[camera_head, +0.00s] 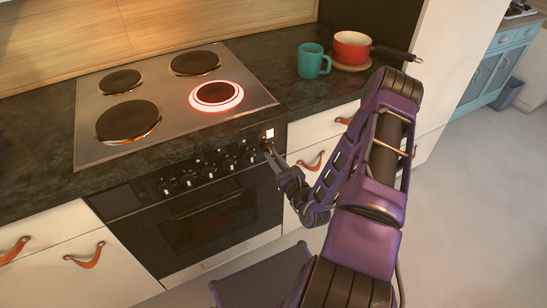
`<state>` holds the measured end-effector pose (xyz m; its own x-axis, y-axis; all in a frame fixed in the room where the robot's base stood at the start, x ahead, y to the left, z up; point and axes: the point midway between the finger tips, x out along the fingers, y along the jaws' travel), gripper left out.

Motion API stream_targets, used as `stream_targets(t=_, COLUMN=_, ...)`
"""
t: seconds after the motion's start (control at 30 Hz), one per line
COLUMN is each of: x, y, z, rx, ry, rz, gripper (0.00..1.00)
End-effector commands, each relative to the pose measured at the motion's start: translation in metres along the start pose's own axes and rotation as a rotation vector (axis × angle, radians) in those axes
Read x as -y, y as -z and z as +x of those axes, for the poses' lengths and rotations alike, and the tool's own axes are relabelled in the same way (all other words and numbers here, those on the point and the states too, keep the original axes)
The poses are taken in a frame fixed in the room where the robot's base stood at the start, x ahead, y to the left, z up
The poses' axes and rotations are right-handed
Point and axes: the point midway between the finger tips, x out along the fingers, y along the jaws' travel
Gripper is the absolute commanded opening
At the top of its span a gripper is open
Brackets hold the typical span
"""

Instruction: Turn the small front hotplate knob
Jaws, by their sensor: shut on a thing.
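The small front hotplate (216,95) at the right of the steel cooktop glows with red rings. A row of knobs (212,172) runs along the black oven panel below the counter. My gripper (267,148) is at the right end of this row, just under a small bright white square (269,133). It is shut on the knob there, which its fingers mostly hide. I cannot make out the knob's markings or its angle.
The other hotplates, such as the large front one (128,121), are dark. A teal mug (313,61) and a red pot (352,46) on a wooden board stand at the counter's right. Drawers with leather pulls (85,255) flank the oven (212,223).

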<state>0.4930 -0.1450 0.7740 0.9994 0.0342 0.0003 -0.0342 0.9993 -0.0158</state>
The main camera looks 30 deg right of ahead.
Motion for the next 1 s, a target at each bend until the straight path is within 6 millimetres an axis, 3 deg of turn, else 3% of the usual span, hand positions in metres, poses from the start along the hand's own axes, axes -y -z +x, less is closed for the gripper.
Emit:
stream_targets(t=0.1, x=0.000, y=0.001, z=-0.001, rx=-0.002, ry=0.000, rz=-0.001, gripper=0.00)
stream_targets(t=0.13, x=0.000, y=0.001, z=-0.001, rx=-0.002, ry=0.000, rz=-0.001, gripper=0.20)
stream_targets(t=0.3, x=0.000, y=0.001, z=-0.001, rx=-0.002, ry=0.000, rz=0.000, gripper=0.46)
stream_targets(t=0.67, x=0.000, y=0.001, z=-0.006, rx=-0.003, ry=0.001, rz=0.001, gripper=0.46)
stream_targets(t=0.77, x=0.001, y=0.001, z=-0.018, rx=-0.003, ry=0.001, rz=0.002, gripper=0.46)
stream_targets(t=1.0, x=0.001, y=0.001, z=-0.074, rx=-0.005, ry=0.004, rz=0.003, gripper=0.46)
